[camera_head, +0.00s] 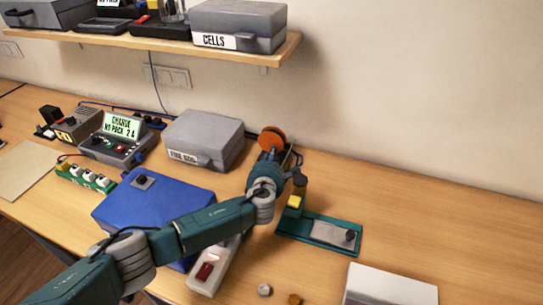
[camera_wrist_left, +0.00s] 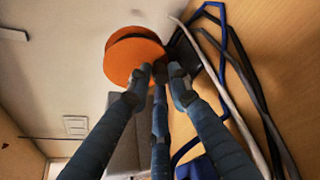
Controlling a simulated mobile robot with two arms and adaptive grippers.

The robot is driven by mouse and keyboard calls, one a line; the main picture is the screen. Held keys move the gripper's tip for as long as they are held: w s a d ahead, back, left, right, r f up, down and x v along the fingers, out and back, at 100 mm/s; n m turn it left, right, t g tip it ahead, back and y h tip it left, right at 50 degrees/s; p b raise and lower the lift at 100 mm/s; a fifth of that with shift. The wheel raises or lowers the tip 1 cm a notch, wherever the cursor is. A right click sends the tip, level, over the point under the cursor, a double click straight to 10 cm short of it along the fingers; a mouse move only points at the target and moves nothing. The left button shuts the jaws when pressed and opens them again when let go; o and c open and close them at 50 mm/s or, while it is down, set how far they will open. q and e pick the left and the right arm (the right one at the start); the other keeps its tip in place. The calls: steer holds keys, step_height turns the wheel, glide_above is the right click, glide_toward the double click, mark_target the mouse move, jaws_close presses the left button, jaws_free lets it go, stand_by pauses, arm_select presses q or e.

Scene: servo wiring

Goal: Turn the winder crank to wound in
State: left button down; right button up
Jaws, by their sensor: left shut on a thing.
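The winder shows as an orange round spool (camera_head: 272,139) at the back of the table, right of the grey lidded box. In the left wrist view the orange spool (camera_wrist_left: 135,62) is large, with a darker rim behind it. My left gripper (camera_wrist_left: 160,76) is shut at the spool's lower right edge, its fingertips close together on the winder crank. The crank itself is mostly hidden by the fingers. In the head view my left arm crosses from the lower left and hides the winder's base. My right gripper is not in view.
A blue case (camera_head: 150,205) lies under my left arm. The grey box (camera_head: 203,138) is left of the winder. A teal fixture (camera_head: 320,233) with a yellow block is at right, a white power strip (camera_head: 204,282) in front. Cables (camera_wrist_left: 228,85) run beside the spool.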

mark_target(273, 134)
arm_select(q)
steer(key=c, duration=1.6)
jaws_free()
steer(key=shift+d, duration=0.1)
steer(key=shift+c, duration=0.2)
step_height(273, 134, up, 10)
steer(key=shift+f, duration=0.1)
